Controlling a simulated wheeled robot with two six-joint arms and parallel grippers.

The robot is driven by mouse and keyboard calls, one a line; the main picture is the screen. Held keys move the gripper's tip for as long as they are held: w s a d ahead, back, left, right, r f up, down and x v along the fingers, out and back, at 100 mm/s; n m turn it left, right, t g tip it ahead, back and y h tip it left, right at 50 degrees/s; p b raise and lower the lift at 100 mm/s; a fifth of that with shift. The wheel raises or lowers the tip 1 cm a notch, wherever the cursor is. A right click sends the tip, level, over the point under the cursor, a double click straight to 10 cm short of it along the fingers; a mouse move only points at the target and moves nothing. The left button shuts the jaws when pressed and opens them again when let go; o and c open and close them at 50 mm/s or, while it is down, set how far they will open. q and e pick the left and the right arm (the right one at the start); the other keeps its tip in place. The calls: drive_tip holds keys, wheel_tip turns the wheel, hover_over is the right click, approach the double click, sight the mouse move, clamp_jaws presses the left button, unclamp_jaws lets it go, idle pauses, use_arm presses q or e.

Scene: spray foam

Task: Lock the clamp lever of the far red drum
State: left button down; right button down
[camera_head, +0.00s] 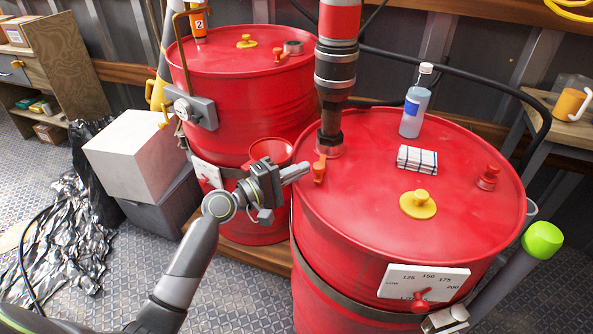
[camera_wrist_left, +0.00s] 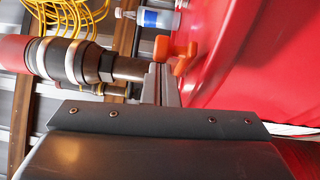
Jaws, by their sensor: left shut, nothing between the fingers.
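The far red drum (camera_head: 250,85) stands at the back left. On its top is an open metal collar with a small orange-red lever (camera_head: 280,56). The near red drum (camera_head: 375,220) stands at the right, with a thick red and dark pump tube (camera_head: 336,75) upright in its top collar. An orange clamp lever (camera_head: 319,170) sits at that collar; it also shows in the wrist view (camera_wrist_left: 180,52). My left gripper (camera_head: 305,168) is shut and empty, its tips just left of this orange lever. In the wrist view its fingers (camera_wrist_left: 162,72) are close to the lever; contact is unclear.
A clear bottle (camera_head: 415,105), a striped cloth (camera_head: 417,159), a yellow cap (camera_head: 418,203) and a red plug (camera_head: 488,177) are on the near drum. A red funnel (camera_head: 270,152) is behind my gripper. A green-capped tube (camera_head: 541,240) leans at the right.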

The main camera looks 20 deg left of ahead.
use_arm(q)
drive_tip(key=p, duration=0.1)
drive_tip(key=d+n+t+y+p, duration=0.1)
drive_tip(key=shift+s+r+p, duration=0.15)
drive_tip(key=shift+r+p, duration=0.05)
drive_tip(key=shift+p, duration=0.1)
drive_tip(key=shift+d+y+p, duration=0.25)
drive_tip(key=shift+y+p, duration=0.1)
drive_tip(key=shift+y, duration=0.15)
drive_tip(key=shift+s+d+n+t, duration=0.1)
drive_tip(key=shift+d+n+t, duration=0.2)
drive_tip(key=shift+d+f, duration=0.2)
drive_tip(key=shift+d, duration=0.15)
use_arm(e)
drive_tip(key=r, duration=0.1)
drive_tip(key=s+r, duration=0.1)
drive_tip(key=r, duration=0.1)
drive_tip(key=shift+s, duration=0.25)
drive_tip(key=shift+w, duration=0.3)
use_arm(q)
drive_tip(key=shift+s+f, duration=0.1)
drive_tip(key=shift+s, duration=0.05)
use_arm(e)
drive_tip(key=shift+a, duration=0.1)
